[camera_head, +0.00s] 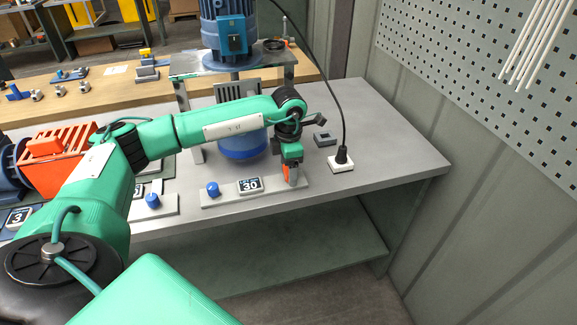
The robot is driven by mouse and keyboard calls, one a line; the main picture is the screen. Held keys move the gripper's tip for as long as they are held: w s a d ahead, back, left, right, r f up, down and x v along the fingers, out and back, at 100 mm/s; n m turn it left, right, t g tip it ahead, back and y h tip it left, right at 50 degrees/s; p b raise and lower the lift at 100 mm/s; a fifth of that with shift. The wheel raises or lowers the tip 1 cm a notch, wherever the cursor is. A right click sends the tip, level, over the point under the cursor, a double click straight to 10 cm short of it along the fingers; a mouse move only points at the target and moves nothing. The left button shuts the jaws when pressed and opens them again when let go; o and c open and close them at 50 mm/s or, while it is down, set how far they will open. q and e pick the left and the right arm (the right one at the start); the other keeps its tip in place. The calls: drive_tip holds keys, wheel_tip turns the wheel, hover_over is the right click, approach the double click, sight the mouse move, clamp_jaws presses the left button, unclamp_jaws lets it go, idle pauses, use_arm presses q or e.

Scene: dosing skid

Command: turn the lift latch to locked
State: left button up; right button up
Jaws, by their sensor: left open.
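My left arm reaches in from the left over the grey bench. Its green left gripper (291,174) points down at the right end of a light plate (228,198) on the bench's front edge. The gripper is open. A small orange part (287,171) shows at its fingertips; I cannot tell whether this is the lift latch or whether the fingers touch it. The gripper hides most of that end of the plate, so the latch's position cannot be read. The plate also carries a blue knob (212,189) and a label reading 30 (250,185). My right gripper is not in view.
A white socket block (341,163) with a black plug and cable stands right of the gripper, near a small grey box (324,139). A blue motor (229,30) stands on a raised stand behind. The bench's right end (400,155) is clear, beside a wall.

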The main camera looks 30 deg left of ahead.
use_arm(q)
wheel_tip(320, 180, up, 14)
drive_tip(key=b, duration=0.1)
drive_tip(key=shift+b, duration=0.3)
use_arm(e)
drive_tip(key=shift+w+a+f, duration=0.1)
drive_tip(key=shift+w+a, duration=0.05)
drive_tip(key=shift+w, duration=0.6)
use_arm(q)
drive_tip(key=shift+f, duration=0.15)
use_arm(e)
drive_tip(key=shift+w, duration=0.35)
